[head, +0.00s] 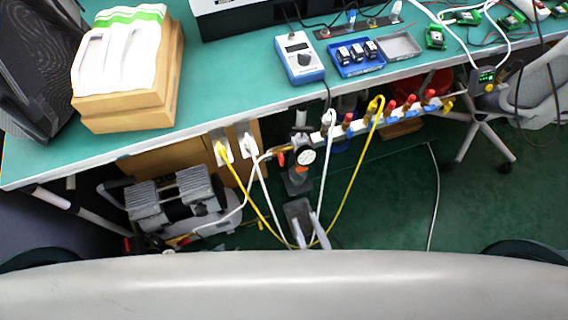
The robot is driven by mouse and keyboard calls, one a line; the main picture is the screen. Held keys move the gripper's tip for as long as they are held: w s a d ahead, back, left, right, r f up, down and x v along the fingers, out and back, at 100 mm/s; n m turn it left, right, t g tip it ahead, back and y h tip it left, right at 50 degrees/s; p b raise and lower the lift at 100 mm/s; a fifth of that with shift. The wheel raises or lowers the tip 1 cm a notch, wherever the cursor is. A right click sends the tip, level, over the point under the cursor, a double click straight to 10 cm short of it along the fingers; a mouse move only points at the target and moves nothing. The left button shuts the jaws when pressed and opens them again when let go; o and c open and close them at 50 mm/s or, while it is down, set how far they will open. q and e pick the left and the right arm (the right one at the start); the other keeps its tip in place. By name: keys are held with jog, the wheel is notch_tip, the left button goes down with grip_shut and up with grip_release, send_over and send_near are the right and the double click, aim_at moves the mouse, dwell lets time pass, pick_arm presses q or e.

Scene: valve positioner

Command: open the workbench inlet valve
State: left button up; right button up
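A pressure gauge (306,156) with a white dial hangs below the front edge of the workbench (225,108). Just left of it is a brass fitting (284,149) with a small orange-red handle (281,159), which looks like the inlet valve. The handle is too small to tell whether it is open or closed. A pale manifold rail (361,124) runs right from the gauge and carries several small valves with red and blue handles. A dark regulator body (297,181) is under the gauge. Neither of my grippers can be made out.
A compressor (178,203) stands on the floor at left. Yellow hose (352,178) and white hose (324,180) hang below the rail. A blue meter (300,58), a blue tray (359,70) and a cardboard box (140,105) sit on the bench. A grey chair (540,95) is at right.

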aim_at(282, 161)
pick_arm(q)
jog(key=shift+w, duration=0.1)
pick_arm(e)
jog(key=shift+w, duration=0.1)
